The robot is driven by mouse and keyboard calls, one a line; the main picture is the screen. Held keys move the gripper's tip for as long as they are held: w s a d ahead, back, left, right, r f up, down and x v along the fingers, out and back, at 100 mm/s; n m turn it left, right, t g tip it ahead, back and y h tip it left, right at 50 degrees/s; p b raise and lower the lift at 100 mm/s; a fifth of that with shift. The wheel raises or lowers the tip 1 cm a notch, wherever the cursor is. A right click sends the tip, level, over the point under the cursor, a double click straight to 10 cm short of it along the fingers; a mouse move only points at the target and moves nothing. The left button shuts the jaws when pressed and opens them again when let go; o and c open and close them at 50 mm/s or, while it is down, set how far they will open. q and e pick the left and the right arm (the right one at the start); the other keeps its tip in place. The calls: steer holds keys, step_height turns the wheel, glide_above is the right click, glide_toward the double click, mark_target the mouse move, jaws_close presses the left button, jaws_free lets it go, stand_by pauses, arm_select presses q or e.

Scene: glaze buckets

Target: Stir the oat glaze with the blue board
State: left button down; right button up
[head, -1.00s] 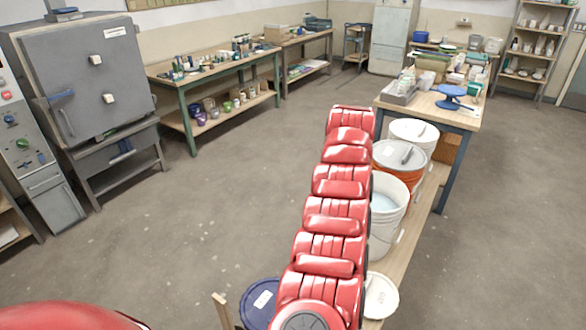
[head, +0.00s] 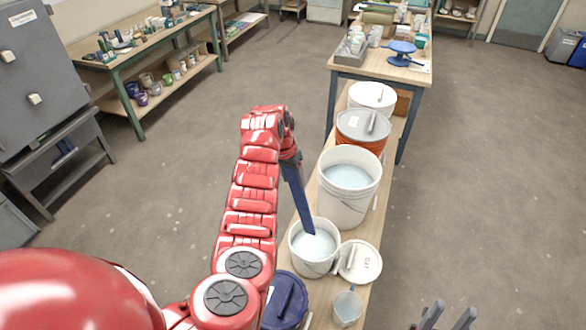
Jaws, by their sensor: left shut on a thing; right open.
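My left gripper (head: 291,158), dark and partly hidden by its red arm, is shut on the top of the blue board (head: 296,192). The board slants down, and its lower end is inside a small white bucket (head: 314,264) of pale glaze (head: 312,244). The tip is hidden in the glaze. A round cream lid (head: 371,263) with small dark lettering, perhaps OAT, lies right of this bucket. I cannot read a label on the bucket itself. My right gripper (head: 454,311) is open and empty at the bottom edge, right of the bench.
A larger open white bucket (head: 346,203) of pale liquid stands behind, then an orange bucket (head: 372,143) and a white lidded one (head: 371,97). A blue lid (head: 283,300) and a clear jug (head: 347,309) are in front. The floor to the right is clear.

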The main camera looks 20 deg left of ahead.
mark_target(303, 217)
arm_select(q)
steer(key=shift+f, duration=0.45)
steer(key=f, duration=0.1)
steer(key=f+b, duration=0.1)
steer(key=f, duration=0.1)
steer(key=shift+w+d+f+b, duration=0.2)
steer(key=shift+w+f+b, duration=0.1)
steer(key=shift+f+b, duration=0.1)
steer(key=f+b, duration=0.4)
steer(key=w+d+f+b, duration=0.1)
steer(key=f+b, duration=0.4)
steer(key=w+d+f+b, duration=0.1)
steer(key=f+b, duration=0.3)
steer(key=f, duration=0.1)
steer(key=shift+w+d+f+b, duration=0.15)
steer(key=shift+f+b, duration=0.5)
steer(key=shift+b, duration=0.35)
